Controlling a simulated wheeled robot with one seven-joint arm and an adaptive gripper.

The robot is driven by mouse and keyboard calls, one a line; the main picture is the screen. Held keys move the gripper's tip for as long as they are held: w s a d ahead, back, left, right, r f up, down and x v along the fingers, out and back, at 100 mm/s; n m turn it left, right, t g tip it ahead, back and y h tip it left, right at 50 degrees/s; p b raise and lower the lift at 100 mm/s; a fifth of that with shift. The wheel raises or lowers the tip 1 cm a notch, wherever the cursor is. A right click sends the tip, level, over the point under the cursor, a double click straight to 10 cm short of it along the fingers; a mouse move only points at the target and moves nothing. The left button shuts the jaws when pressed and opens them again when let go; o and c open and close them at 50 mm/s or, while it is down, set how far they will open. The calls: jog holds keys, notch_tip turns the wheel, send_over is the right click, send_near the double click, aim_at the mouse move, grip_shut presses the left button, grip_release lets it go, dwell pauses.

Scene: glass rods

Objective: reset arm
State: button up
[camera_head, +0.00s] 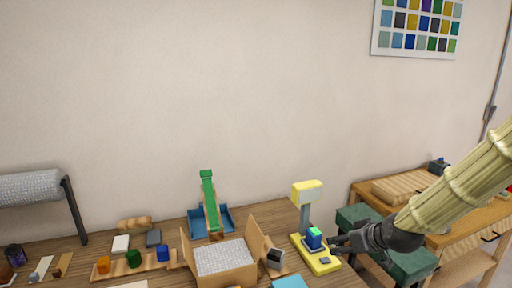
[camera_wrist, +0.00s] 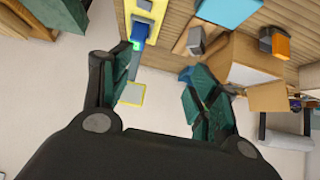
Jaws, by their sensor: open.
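My arm, in a pale ribbed sleeve, reaches in from the right in the head view. It ends in my dark gripper (camera_head: 342,241), just right of a yellow stand (camera_head: 322,262) with a grey post and yellow head. A small blue and green block (camera_head: 314,238) sits on the stand's base. In the wrist view my gripper (camera_wrist: 158,64) has its two fingers spread, with nothing between them. The yellow stand (camera_wrist: 149,8) and the block (camera_wrist: 140,32) show beyond the left fingertip. I cannot tell whether that fingertip touches the block.
An open cardboard box (camera_head: 262,243) with white lining stands left of the stand. A blue tray (camera_head: 228,217) with a green ramp is behind it. A wooden rack (camera_head: 115,274) holds coloured blocks. A dark green case (camera_head: 411,266) and a side bench (camera_head: 368,190) are at right.

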jog(key=s+a+f+m+g+h+b, duration=0.15)
jog(key=s+f, duration=0.35)
jog(key=f, duration=0.6)
jog(key=s+f+g+b, duration=0.1)
jog(key=s+f+b, duration=0.1)
jog(key=s+f, duration=0.6)
jog(key=s+a+f+m+g+b, duration=0.1)
jog(key=s+f+g+b, duration=0.15)
jog(key=f, duration=1.05)
jog(key=s+f+m+g+h+b, duration=0.1)
jog(key=s+f, duration=0.8)
jog(key=s, duration=0.2)
jog(key=s+f+m+g+b, duration=0.1)
jog(key=s+f+g+b, duration=0.1)
jog(key=s+f, duration=0.6)
jog(key=s, duration=0.4)
jog(key=shift+s+a+f+g+h+b, duration=0.2)
jog(key=shift+s+f+g+h+b, duration=0.1)
jog(key=shift+f+h, duration=0.05)
